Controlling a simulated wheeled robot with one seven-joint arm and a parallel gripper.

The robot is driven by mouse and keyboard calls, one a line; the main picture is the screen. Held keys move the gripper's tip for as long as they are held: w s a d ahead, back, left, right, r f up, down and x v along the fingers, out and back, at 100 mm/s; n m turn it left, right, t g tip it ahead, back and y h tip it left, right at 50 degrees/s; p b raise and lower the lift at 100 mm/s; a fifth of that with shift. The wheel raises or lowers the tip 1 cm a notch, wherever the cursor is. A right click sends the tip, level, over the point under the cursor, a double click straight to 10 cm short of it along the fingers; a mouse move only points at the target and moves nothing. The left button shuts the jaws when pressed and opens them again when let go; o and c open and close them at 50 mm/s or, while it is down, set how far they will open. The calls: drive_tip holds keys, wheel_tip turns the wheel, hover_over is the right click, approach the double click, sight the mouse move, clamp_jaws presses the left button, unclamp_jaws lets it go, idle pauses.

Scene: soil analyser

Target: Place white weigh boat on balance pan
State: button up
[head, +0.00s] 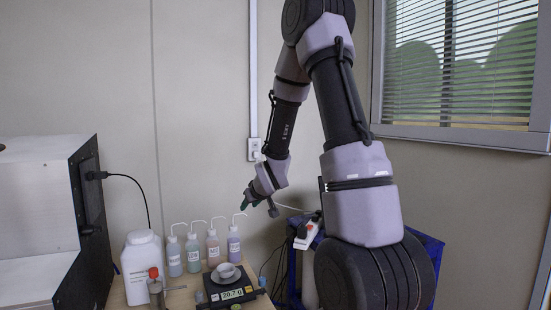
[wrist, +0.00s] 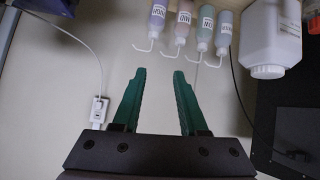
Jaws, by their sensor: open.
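The balance (head: 232,295) stands on the bench at the bottom of the head view, its lit display showing digits that look like 20.7. A small pale dish, which looks like the white weigh boat (head: 226,270), sits on the balance's pan. The pan is mostly hidden under it. My gripper (head: 257,205) is above the bench, higher than the balance and slightly to its right, apart from the dish. In the wrist view my gripper (wrist: 159,72) has its two green fingers spread with nothing between them. The dish and balance are not in the wrist view.
Several wash bottles (head: 213,249) with bent spouts stand in a row behind the balance, close to my gripper. A white jug (head: 143,267) and a red-topped container (head: 155,287) stand to the left. A large grey machine (head: 40,220) is at far left.

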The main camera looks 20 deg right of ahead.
drive_tip(key=s+r+m+g, duration=0.2)
drive_tip(key=s+r+m, duration=0.2)
drive_tip(key=s+r, duration=1.05)
drive_tip(key=s+a+r+m+y, duration=0.1)
drive_tip(key=s+a+r, duration=0.1)
drive_tip(key=s, duration=0.6)
drive_tip(key=s+a+r+m+g, duration=0.1)
drive_tip(key=s+r, duration=0.3)
drive_tip(key=s, duration=0.3)
drive_tip(key=shift+s+a+r+y, duration=0.2)
drive_tip(key=shift+s+a+y, duration=0.15)
drive_tip(key=shift+s+y, duration=0.05)
